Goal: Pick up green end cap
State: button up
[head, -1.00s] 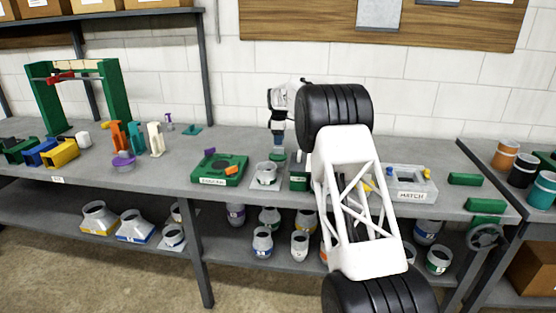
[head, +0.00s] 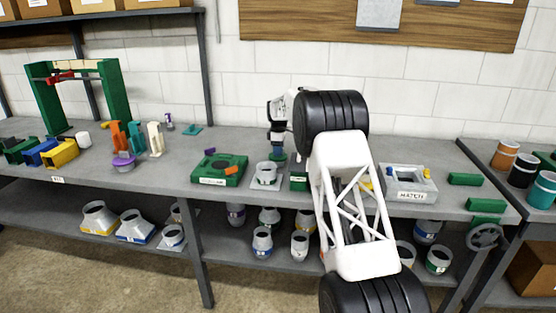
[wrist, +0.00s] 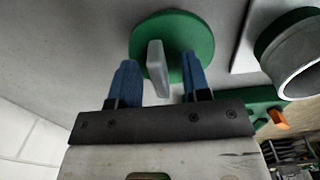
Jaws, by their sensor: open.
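The green end cap (wrist: 196,36) is a flat green disc with an upright grey tab (wrist: 158,68) on it; in the wrist view it lies on the grey bench at top centre. In the head view it shows as a small green patch (head: 278,157) under my gripper. My gripper (wrist: 160,76) is open, with its two blue fingers on either side of the tab, which stands between them. I cannot tell whether either finger touches the tab. In the head view the gripper (head: 277,146) points down at the back of the bench, partly beside my arm.
A grey duct collar on a plate (head: 266,174) stands close in front of the cap. A green box (head: 220,169) with an orange piece lies to its left.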

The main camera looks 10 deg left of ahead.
dwell(0.4)
grip_shut()
jog(key=shift+r, duration=0.15)
jog(key=shift+r, duration=4.9)
jog(key=d+r+m, duration=0.2)
jog(key=d+r, duration=0.4)
jog(key=d, duration=0.4)
jog(key=d+r+m, duration=0.2)
jog(key=d+r, duration=0.4)
jog(key=d, duration=0.5)
jog(key=shift+s+r+m, duration=0.3)
jog(key=shift+s+r, duration=0.05)
jog(key=shift+s, duration=0.1)
